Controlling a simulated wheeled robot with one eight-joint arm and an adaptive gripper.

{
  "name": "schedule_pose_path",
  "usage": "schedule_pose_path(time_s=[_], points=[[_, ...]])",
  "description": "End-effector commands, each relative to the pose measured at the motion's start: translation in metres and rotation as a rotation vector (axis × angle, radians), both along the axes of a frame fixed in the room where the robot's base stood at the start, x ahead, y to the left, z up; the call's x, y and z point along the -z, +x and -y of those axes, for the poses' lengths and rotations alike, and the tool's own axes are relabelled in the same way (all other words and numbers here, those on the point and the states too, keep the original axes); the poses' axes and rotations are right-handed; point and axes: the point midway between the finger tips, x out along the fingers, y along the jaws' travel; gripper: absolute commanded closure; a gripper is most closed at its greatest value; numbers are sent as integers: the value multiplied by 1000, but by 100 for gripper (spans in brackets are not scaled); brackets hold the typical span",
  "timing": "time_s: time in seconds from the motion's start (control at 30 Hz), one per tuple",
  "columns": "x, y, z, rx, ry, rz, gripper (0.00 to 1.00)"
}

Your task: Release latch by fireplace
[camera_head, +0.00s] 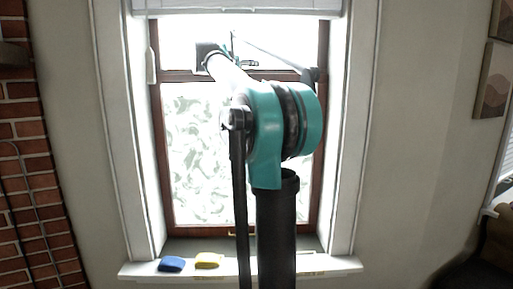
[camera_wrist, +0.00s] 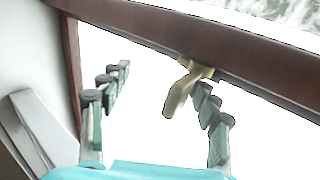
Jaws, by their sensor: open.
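A brass latch (camera_wrist: 180,92) sits on the dark wooden window rail in the wrist view, its lever hanging down against the bright glass. My gripper (camera_wrist: 160,80) is open, one finger on each side of the lever. The lever is close to the right finger's tip and well apart from the left finger; I cannot tell whether it touches the right one. In the head view my arm reaches up to the window (camera_head: 195,150), and my gripper is small near the upper rail. I cannot make out the latch clearly there.
The window sill (camera_head: 135,268) holds a blue object (camera_head: 171,264) and a yellow object (camera_head: 207,260). A brick wall (camera_head: 30,190) stands at the left. A blind (camera_head: 235,6) hangs at the window's top. White casing frames both sides, and framed pictures (camera_head: 491,80) hang at the right.

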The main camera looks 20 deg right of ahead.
Motion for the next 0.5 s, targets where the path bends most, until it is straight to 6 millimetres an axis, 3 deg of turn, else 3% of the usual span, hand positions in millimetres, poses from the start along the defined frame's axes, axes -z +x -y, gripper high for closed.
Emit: schedule_pose_path(time_s=[0.5], points=[[0, 7, 12, -344, 0, 0, 38]])
